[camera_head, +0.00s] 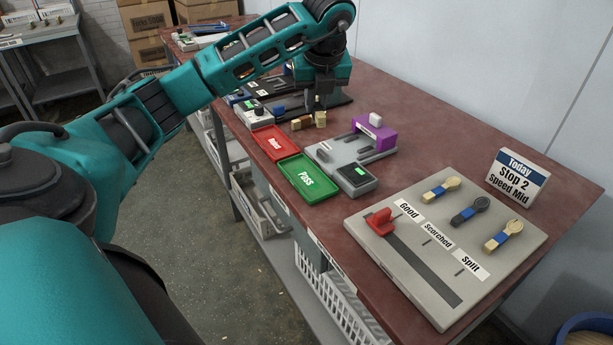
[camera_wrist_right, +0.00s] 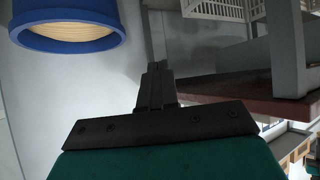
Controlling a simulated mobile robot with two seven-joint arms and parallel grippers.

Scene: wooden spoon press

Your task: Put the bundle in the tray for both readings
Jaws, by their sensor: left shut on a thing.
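My left gripper (camera_head: 318,103) is shut on a pale wooden bundle (camera_head: 303,123) low over the far part of the table; the fingers and arm hide part of it. A red tray (camera_head: 272,142) with a white label and a green tray (camera_head: 308,179) marked "Pass" lie side by side at the table's left edge. A grey device (camera_head: 325,152) with a purple block (camera_head: 374,133) and a green display (camera_head: 360,171) stands to their right. Another small unit with a green display (camera_head: 258,111) stands behind the red tray. My right gripper (camera_wrist_right: 157,85) looks shut and empty in the right wrist view.
A sample board (camera_head: 440,300) with a red slider (camera_head: 380,221) and spoon samples marked Good, Scorched and Split lies at the near right. A sign (camera_head: 517,178) reads "Today Stop 2 Speed Mid". A blue bin (camera_wrist_right: 65,40) shows in the right wrist view.

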